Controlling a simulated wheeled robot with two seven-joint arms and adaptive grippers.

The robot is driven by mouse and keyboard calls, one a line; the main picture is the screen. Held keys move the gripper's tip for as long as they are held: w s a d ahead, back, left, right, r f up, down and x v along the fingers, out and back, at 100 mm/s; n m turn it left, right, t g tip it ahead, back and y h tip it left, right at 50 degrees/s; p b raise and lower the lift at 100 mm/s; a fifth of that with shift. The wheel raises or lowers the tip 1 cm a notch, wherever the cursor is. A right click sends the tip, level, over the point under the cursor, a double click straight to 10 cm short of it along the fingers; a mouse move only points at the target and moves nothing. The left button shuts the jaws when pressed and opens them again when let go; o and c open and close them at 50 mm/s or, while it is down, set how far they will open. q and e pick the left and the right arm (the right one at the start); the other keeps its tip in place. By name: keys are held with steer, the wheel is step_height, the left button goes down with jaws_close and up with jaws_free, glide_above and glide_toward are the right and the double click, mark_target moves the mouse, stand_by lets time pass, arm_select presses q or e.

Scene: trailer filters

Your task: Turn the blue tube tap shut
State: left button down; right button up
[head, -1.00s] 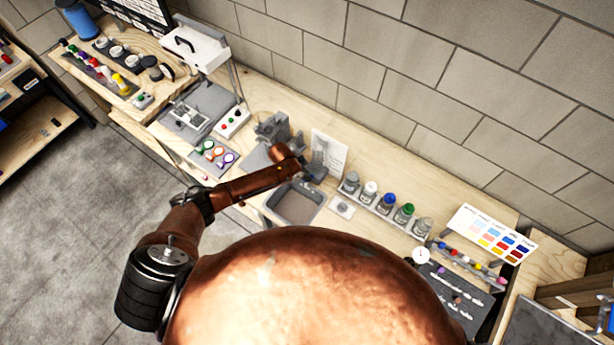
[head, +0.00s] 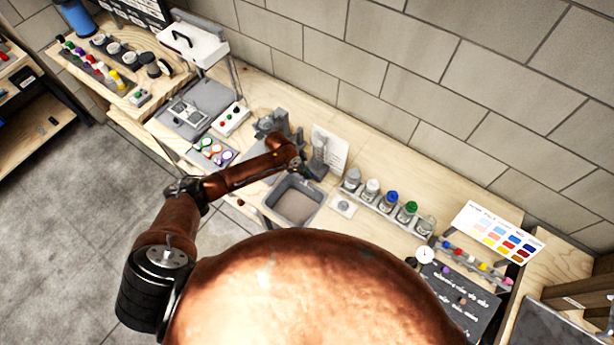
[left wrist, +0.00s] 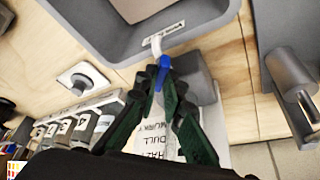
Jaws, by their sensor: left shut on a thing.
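The blue tube tap (left wrist: 163,68) shows in the left wrist view at the end of a short white tube (left wrist: 158,44), beside the rim of a grey basin (left wrist: 115,42). My left gripper (left wrist: 163,86) has its dark green fingertips closed around the tap, which partly covers it. I cannot read the tap's angle clearly. In the head view the basin (head: 294,222) sits on the wooden bench, and my left wrist is behind it, hiding the tap. My right gripper is not in view.
A grey block (left wrist: 196,76) stands close to the fingers, with a lettered white card (left wrist: 165,130) behind them. A rack of capped bottles (head: 390,204) stands right of the basin. A grey stand (head: 317,158) is beside my wrist. A brick wall closes the back.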

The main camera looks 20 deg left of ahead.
arm_select(q)
steer(key=m+b, duration=0.2)
steer(key=m+g+b, duration=0.1)
steer(key=m+b, duration=0.1)
steer(key=b, duration=0.1)
steer(key=m+g+b, duration=0.1)
steer(key=m+b, duration=0.1)
steer(key=shift+w+f+h+b, duration=0.2)
steer(key=shift+w+h+b, duration=0.1)
steer(key=shift+b, duration=0.1)
steer(key=shift+r+m+g+b, duration=0.15)
steer(key=shift+m+g+b, duration=0.35)
steer(key=shift+m+b, duration=1)
steer(key=shift+b, duration=0.05)
steer(key=shift+r, duration=0.1)
steer(key=c, duration=2)
jaws_free()
steer(key=shift+c, duration=0.2)
steer(key=shift+s, duration=0.1)
